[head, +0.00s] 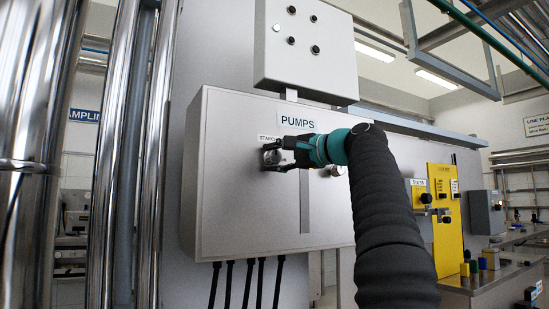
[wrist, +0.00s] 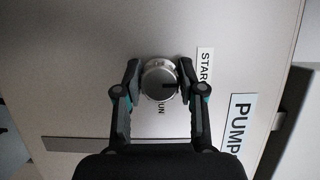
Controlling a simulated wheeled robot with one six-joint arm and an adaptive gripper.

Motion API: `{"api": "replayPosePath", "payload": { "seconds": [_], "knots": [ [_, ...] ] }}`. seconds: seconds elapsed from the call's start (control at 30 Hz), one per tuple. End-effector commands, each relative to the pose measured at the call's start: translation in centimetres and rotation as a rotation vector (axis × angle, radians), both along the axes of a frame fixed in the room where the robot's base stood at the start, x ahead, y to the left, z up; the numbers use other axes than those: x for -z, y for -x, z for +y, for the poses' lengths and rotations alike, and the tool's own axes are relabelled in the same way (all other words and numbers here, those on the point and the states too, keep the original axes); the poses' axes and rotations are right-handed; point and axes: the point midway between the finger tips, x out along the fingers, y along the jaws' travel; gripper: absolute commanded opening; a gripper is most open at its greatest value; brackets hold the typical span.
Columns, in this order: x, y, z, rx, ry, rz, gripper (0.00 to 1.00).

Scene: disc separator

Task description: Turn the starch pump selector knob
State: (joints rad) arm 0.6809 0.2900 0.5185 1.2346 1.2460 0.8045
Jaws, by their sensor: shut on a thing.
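The starch pump selector knob (wrist: 160,80) is a round silver dial with a dark pointer mark, seen in the wrist view on the grey panel. My gripper (wrist: 157,79) has one finger on each side of it and is shut on it. In the head view, my gripper (head: 272,156) reaches in from the right to the knob (head: 270,155), just below the STARCH label (head: 267,138). The fingers partly hide the knob there. In the wrist view the label (wrist: 204,68) is turned sideways, and letters reading "UN" show beside the knob.
The PUMPS box (head: 230,215) carries a second silver knob (head: 338,170) right of my gripper. A smaller box (head: 305,45) with several dark buttons is above. Shiny vertical pipes (head: 115,150) stand at left. Black cables (head: 245,285) hang below. A yellow panel (head: 445,215) is at right.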

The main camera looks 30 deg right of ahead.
Motion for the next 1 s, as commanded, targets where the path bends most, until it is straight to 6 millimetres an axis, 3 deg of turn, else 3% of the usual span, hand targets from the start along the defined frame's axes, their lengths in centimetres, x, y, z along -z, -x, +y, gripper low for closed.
{"api": "replayPosePath", "payload": {
  "seconds": [0.23,0.27,0.33,0.73,1.0],
  "knots": [
    [0.1,0.0,0.0,-0.001,0.001,0.002,0.05],
    [0.1,0.0,0.0,-0.001,0.001,0.002,0.47],
    [0.1,0.0,0.0,-0.001,0.001,0.002,0.64],
    [0.0,0.4,-0.2,0.001,-0.001,0.0,0.65],
    [0.0,4.4,-2.1,0.005,-0.001,0.001,0.65]
  ]
}}
